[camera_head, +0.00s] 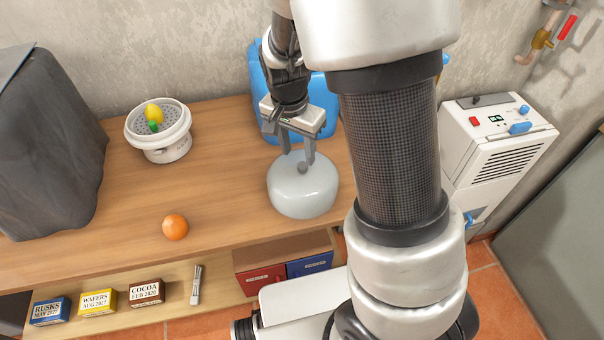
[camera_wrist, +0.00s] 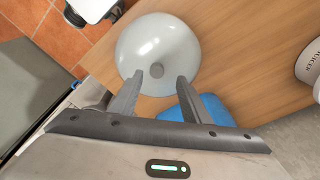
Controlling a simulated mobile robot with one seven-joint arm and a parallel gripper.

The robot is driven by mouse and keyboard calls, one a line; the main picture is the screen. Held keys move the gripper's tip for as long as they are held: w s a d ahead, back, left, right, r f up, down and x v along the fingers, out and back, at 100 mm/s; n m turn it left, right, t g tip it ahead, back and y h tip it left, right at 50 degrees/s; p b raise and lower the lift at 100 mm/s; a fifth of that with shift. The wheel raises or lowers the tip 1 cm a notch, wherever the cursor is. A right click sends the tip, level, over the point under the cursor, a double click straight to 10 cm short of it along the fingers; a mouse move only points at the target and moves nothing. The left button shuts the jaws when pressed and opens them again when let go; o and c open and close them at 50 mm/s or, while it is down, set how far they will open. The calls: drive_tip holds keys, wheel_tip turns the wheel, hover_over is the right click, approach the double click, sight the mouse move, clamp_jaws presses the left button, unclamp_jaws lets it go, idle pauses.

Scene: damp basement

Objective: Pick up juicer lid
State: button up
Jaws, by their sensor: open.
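The juicer lid (camera_head: 302,194) is a pale, translucent dome with a small grey knob on top. It rests on the wooden table near the right end, and it also shows in the wrist view (camera_wrist: 150,45). My gripper (camera_head: 298,156) is open over the lid, pointing down. In the wrist view my gripper's fingertips (camera_wrist: 160,78) lie to either side of the knob, with gaps between. Whether the tips are level with the knob or just above it I cannot tell. The white juicer (camera_head: 165,150) with a strainer top stands further left, holding a yellow and a green fruit.
An orange (camera_head: 175,227) lies left of the lid near the table's front edge. A blue container (camera_head: 262,95) stands close behind my gripper. A dark covered object (camera_head: 50,150) fills the left end. A white machine (camera_head: 497,150) stands right of the table. Boxes sit on the lower shelf.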

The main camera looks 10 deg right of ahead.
sight(302, 165)
drive_tip(key=f, duration=0.2)
drive_tip(key=d+f+b, duration=0.1)
drive_tip(key=f, duration=0.2)
drive_tip(key=shift+w, duration=0.2)
drive_tip(key=shift+r, duration=0.1)
clamp_jaws()
